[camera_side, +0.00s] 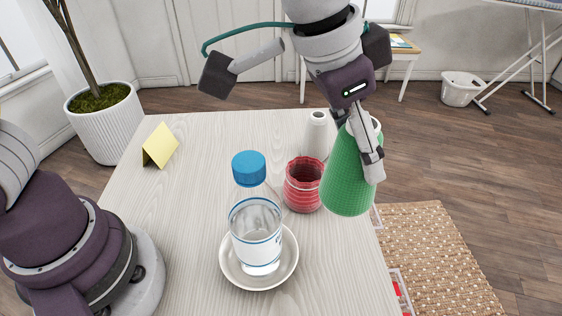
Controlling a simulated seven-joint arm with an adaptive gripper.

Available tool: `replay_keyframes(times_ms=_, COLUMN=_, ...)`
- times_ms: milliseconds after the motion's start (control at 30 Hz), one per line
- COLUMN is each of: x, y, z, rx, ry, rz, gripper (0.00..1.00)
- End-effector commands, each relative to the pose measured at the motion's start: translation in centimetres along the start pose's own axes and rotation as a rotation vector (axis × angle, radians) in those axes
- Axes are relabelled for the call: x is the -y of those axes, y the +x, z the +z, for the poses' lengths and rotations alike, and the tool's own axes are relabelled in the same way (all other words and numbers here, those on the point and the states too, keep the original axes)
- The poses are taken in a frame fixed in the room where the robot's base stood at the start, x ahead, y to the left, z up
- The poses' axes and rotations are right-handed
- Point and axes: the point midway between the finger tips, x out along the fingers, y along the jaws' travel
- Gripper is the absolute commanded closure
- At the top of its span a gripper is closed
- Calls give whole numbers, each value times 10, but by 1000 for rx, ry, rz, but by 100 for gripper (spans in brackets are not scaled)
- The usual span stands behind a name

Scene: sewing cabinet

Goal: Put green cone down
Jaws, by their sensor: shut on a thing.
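The green cone (347,180) is a large textured thread cone with its wide end down and slightly tilted. My gripper (374,158) is shut on it near its upper part. The cone appears to be held at the right edge of the pale wooden table (180,230). I cannot tell whether its base touches the table or hangs above it. Part of the cone is hidden behind my gripper's finger.
A red ribbed jar (304,186) stands just left of the cone, with a white cone (316,136) behind it. A clear glass (257,238) stands on a white saucer (230,272) in front.

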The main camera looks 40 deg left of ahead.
Motion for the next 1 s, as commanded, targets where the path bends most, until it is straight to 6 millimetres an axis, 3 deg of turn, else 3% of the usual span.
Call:
replay_keyframes(times_ms=167, x=80, y=-10, z=19, rx=0, ry=-235, rz=-102, gripper=88)
replay_keyframes(times_ms=300, x=139, y=-23, z=51, rx=0, ry=-444, rz=-190, gripper=88)
replay_keyframes(times_ms=400, x=170, y=-32, z=78, rx=3, ry=-579, rz=-244, gripper=88)
replay_keyframes(times_ms=600, x=206, y=-47, z=122, rx=2, ry=-777, rz=-321, gripper=88)
replay_keyframes(times_ms=833, x=224, y=-58, z=159, rx=3, ry=-932, rz=-380, gripper=88)
replay_keyframes(times_ms=1000, x=222, y=-25, z=170, rx=11, ry=-921, rz=-372, gripper=88)
